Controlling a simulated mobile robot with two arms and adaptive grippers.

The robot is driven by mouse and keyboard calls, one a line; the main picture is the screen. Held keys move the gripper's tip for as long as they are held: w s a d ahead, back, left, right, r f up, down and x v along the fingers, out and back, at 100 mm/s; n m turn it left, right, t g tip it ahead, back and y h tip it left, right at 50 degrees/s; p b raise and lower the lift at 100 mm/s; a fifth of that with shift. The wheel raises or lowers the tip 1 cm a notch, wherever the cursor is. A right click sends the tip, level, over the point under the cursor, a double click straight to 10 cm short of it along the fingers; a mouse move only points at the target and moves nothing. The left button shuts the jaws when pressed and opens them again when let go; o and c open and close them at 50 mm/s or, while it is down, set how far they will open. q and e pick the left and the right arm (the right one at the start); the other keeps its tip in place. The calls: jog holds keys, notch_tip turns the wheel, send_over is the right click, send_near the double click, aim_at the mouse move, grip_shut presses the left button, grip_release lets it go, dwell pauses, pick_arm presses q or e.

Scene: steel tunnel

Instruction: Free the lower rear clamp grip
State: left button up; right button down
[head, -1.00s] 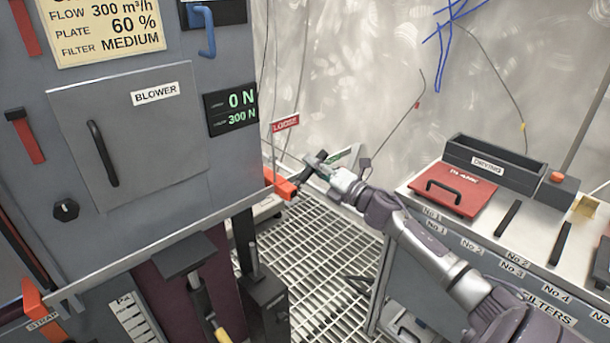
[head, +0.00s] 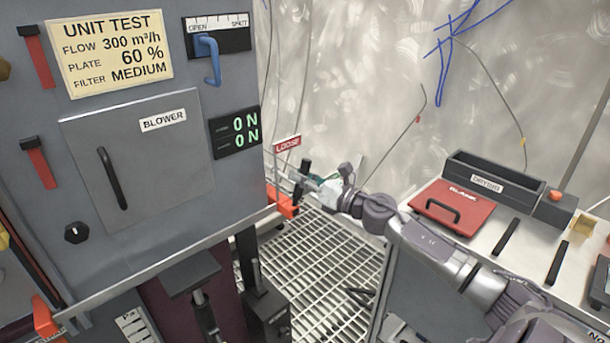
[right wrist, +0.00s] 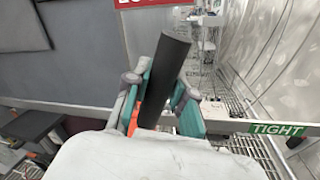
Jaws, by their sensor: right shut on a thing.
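The rear clamp at the unit's lower right corner has an orange body (head: 284,205) and a black grip (head: 306,166). My right gripper (head: 316,184) is shut on this grip. In the right wrist view the black grip (right wrist: 167,75) stands steeply, leaning right, between the teal finger pads. Part of the orange body (right wrist: 136,118) shows behind the left finger. The red LOOSE sign (head: 287,144) is just above the grip, and the green TIGHT sign (right wrist: 278,129) is off to the right. The lower readout (head: 245,139) shows 0 N. My left gripper is out of view.
The grey unit with its BLOWER door (head: 150,165) fills the left. At right is a bench with a red BLANK plate (head: 452,209) and a grey DRYING tray (head: 495,178). Grated floor (head: 315,255) lies between them.

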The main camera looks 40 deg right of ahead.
jog(key=shift+a, duration=0.1)
dwell(0.4)
jog(key=c, duration=0.9)
grip_release()
jog(key=shift+c, duration=0.2)
jog(key=r+v, duration=0.1)
jog(key=v, duration=1.1)
jog(key=shift+f, duration=0.45)
